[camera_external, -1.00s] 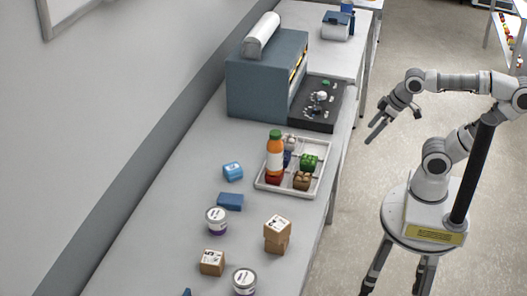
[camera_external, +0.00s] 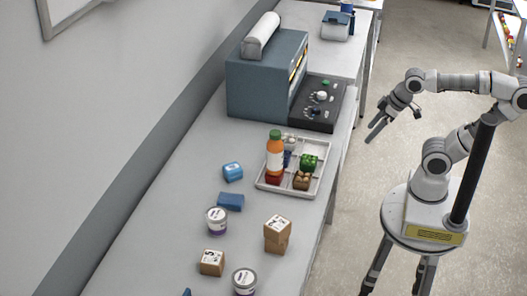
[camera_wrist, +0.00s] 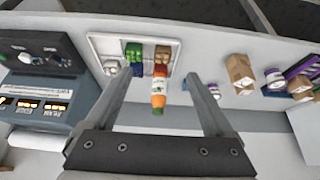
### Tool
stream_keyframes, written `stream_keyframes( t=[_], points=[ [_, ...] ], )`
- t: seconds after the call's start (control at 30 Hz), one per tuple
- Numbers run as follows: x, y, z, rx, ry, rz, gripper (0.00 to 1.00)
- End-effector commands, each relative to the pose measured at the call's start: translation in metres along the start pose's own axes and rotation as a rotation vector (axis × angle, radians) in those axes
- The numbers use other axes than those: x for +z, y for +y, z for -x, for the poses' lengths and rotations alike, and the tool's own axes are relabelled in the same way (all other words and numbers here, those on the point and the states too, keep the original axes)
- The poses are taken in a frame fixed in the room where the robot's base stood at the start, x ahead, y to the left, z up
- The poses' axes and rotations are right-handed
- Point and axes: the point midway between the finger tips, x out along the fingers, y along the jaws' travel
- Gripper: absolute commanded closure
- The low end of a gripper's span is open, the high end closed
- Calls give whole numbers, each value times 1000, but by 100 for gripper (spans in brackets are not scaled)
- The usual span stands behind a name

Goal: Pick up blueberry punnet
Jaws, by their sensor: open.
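The blueberry punnet looks to be the small dark blue pack (camera_external: 287,159) in a white divided tray (camera_external: 321,172) on the bench. It is partly hidden behind an orange bottle (camera_external: 275,155). In the wrist view the blue pack (camera_wrist: 137,69) lies between a green pack (camera_wrist: 133,51) and the bottle, near the left finger's line. My gripper (camera_external: 373,132) is open and empty, off the bench's right edge and apart from the tray. In the wrist view its fingers (camera_wrist: 157,78) point toward the tray, with the bottle between them in the picture.
The tray also holds a red pack (camera_external: 273,179) and a brown pack (camera_external: 302,180). A blue-grey machine (camera_external: 262,85) stands behind it. Brown boxes (camera_external: 277,235), white tubs (camera_external: 217,220) and blue items (camera_external: 232,171) stand toward the front left.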

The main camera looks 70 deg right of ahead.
Motion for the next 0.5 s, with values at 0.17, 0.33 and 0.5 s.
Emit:
stream_keyframes(
  t=[0.17,0.33,0.5],
  points=[
    [-16,2,2,16,-26,71,12],
    [-57,8,-2,41,-97,271,12],
    [-100,14,-15,38,-180,498,12]
  ],
)
